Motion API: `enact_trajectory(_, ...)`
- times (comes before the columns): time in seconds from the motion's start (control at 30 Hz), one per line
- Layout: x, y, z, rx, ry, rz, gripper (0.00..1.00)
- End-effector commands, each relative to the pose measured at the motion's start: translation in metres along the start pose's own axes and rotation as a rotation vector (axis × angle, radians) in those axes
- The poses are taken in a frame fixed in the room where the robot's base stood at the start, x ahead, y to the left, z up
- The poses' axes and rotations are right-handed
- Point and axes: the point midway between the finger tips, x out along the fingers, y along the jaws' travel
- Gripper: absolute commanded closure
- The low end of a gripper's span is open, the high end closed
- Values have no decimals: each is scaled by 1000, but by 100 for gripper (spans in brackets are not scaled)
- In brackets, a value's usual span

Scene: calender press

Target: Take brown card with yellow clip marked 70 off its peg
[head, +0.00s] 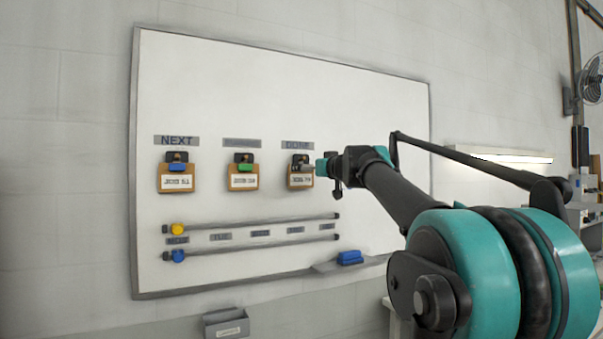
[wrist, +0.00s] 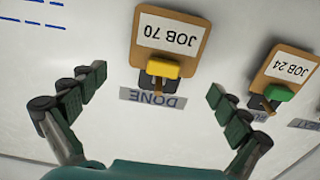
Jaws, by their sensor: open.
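The brown card marked JOB 70 (wrist: 170,40) hangs under the DONE label, and the wrist view shows it upside down. Its yellow clip (wrist: 163,68) sits at the peg end of the card. In the head view the same card (head: 299,181) is at the right of the row, its clip mostly covered by my gripper (head: 325,170). In the wrist view my gripper (wrist: 157,84) is open and empty, one finger on either side of the clip. The fingers appear apart from the card.
A card with a green clip (head: 243,181) and one with a blue clip (head: 176,182) hang to the left on the whiteboard (head: 240,70). Two rails with a yellow knob (head: 177,229) and a blue knob (head: 178,256) run below. A blue eraser (head: 350,257) sits on the ledge.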

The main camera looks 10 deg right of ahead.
Motion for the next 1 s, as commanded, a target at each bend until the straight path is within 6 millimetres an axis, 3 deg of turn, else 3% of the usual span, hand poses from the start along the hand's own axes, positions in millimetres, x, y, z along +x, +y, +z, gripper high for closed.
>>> enact_trajectory(0.5, 53, -5, -1, 0, 0, -1, 0)
enact_trajectory(0.77, 56, -4, -1, 0, 0, 0, 0)
enact_trajectory(1.0, 55, -4, -1, 0, 0, 0, 27)
